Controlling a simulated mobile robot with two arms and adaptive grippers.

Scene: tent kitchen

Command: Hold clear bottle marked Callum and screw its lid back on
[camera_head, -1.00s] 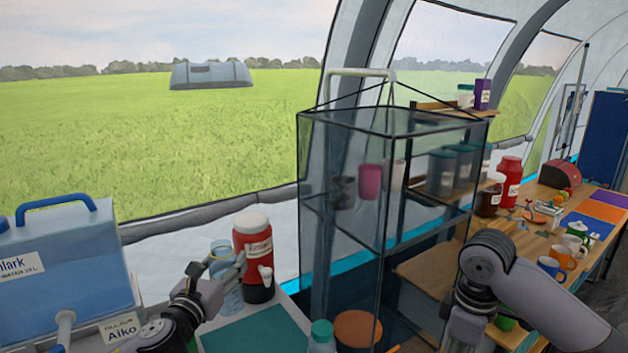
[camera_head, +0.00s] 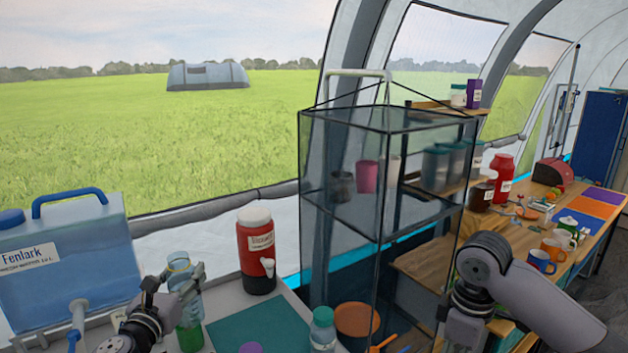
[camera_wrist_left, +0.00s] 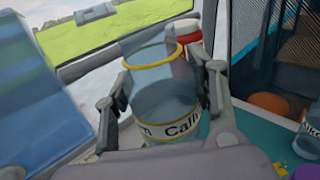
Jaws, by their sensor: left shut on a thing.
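The clear bottle (camera_head: 181,268) is upright in my left gripper (camera_head: 180,290), which is shut around its sides. It has a yellow ring below its open, lidless mouth. In the left wrist view the bottle (camera_wrist_left: 160,100) stands between the two fingers (camera_wrist_left: 163,93), and its pale label reads "Callum" in part. Green shows at the bottle's lower end in the head view; whether it is part of the bottle I cannot tell. A purple round thing (camera_head: 250,348), possibly a lid, is at the bottom edge. My right gripper is out of view; only its arm shows.
A blue water tank (camera_head: 95,262) is to the left. A teal-capped bottle (camera_head: 323,330) stands by the teal mat (camera_head: 255,325). A mesh shelf unit (camera_head: 345,240) is to the right.

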